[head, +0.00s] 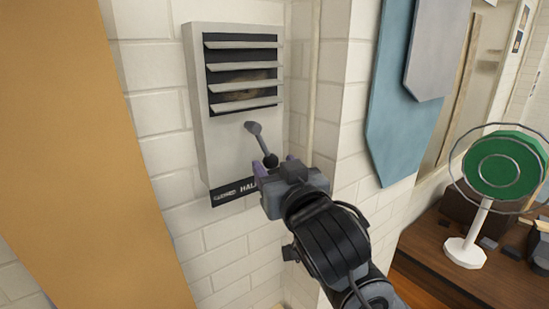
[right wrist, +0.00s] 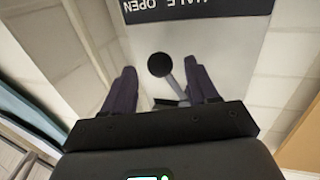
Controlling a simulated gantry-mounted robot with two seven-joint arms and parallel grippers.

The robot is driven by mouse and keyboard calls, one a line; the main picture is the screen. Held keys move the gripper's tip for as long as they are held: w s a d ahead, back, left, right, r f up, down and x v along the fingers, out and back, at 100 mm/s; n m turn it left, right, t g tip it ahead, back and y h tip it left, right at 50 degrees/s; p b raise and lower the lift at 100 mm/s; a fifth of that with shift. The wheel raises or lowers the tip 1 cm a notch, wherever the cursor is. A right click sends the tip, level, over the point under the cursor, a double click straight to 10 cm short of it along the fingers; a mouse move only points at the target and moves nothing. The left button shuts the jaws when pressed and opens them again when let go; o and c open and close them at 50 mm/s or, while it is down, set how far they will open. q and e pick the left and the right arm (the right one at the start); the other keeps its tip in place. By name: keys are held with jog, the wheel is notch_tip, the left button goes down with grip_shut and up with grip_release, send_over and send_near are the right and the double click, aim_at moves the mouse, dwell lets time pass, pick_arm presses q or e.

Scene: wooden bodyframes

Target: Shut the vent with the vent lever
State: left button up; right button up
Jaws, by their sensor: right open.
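The grey vent (head: 195,85) is on the white brick wall in the head view. Its slats (head: 243,82) are tilted, with dark gaps between them. The vent lever (head: 254,130) comes out below the slats and hangs down to the right, ending in a black ball knob (head: 271,160). My right gripper (head: 273,165) is open at the lever's knob end. In the right wrist view the knob (right wrist: 160,64) appears between the two purple fingers of the right gripper (right wrist: 160,75), with gaps on both sides. My left gripper is not in view.
A black label (head: 228,194) on the vent's lower edge is partly hidden by my gripper. A wall corner stands close right of the vent, with blue and grey panels (head: 400,110) beyond. A green round fan (head: 492,165) stands on a wooden desk. An orange-tan panel (head: 80,130) fills the left.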

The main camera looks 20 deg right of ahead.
jog(key=shift+w, duration=0.65)
grip_shut()
